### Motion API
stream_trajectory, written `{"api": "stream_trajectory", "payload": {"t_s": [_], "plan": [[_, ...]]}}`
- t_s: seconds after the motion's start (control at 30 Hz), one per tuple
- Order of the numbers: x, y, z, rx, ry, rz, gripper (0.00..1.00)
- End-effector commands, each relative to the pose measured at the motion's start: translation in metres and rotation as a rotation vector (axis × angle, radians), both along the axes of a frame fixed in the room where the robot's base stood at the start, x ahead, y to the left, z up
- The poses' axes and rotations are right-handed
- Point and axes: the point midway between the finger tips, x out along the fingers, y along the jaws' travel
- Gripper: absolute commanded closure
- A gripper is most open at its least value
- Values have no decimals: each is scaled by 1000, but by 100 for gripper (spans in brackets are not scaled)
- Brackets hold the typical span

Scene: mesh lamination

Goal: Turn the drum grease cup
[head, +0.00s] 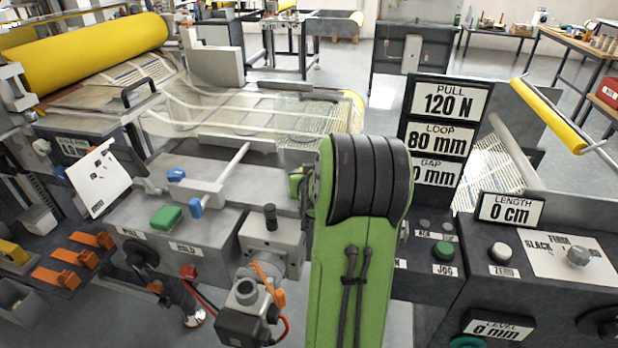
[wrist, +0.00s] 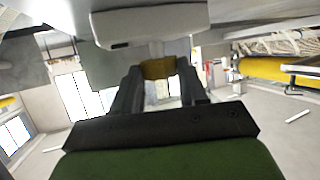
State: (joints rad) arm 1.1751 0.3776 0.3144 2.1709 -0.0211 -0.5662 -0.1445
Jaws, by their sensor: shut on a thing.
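In the wrist view, my gripper (wrist: 159,66) is shut on a small brass-yellow piece (wrist: 157,69), which looks like the drum grease cup. The piece sits between both fingertips, just below a pale grey rounded housing (wrist: 150,22). A short light stem shows between the piece and the housing. In the head view, my green arm stands in front of the machine and hides the fingers and the cup. How far the cup is turned cannot be told.
The machine bench carries a green block (head: 166,217), a grey valve unit (head: 245,310) and the PULL and LOOP displays (head: 447,105) close to my arm. A LENGTH display (head: 510,209) stands at right. A yellow roller (head: 90,50) lies at the far left.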

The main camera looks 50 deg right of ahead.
Motion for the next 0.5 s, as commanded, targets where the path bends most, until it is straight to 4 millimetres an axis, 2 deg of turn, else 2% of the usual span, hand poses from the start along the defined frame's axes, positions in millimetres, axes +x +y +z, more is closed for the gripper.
{"api": "stream_trajectory", "payload": {"t_s": [0.2,0.5], "plan": [[5,4,-1,-3,-2,-109,88],[5,3,-1,2,-2,-185,88]]}}
